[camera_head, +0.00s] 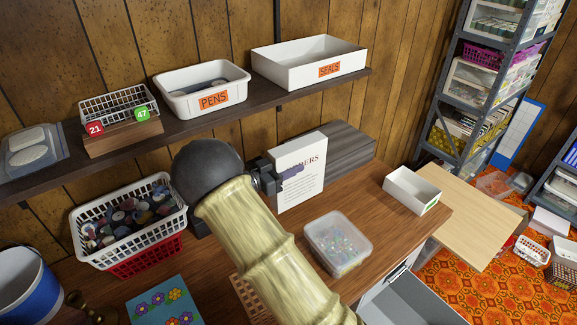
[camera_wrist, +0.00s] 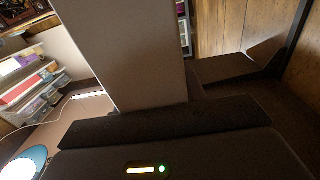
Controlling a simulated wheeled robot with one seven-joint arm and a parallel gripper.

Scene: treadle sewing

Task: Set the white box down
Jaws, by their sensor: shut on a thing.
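A white box (camera_head: 303,172) with dark printed lettering on its face is held upright by my gripper (camera_head: 268,178) above the wooden table (camera_head: 380,240). My gripper is shut on its left edge. In the wrist view the white box (camera_wrist: 125,50) rises as a broad, shaded slab from between the dark jaws (camera_wrist: 150,112). I cannot tell whether its lower edge touches the table. My arm hides part of the table below and left of it.
A dark grey block (camera_head: 340,150) is behind the white box. A clear tub (camera_head: 338,243) and an open white tray (camera_head: 411,190) stand to the right. A white basket (camera_head: 127,220) stands left. A shelf (camera_head: 200,122) with labelled bins runs above. Bare tabletop shows between tub and tray.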

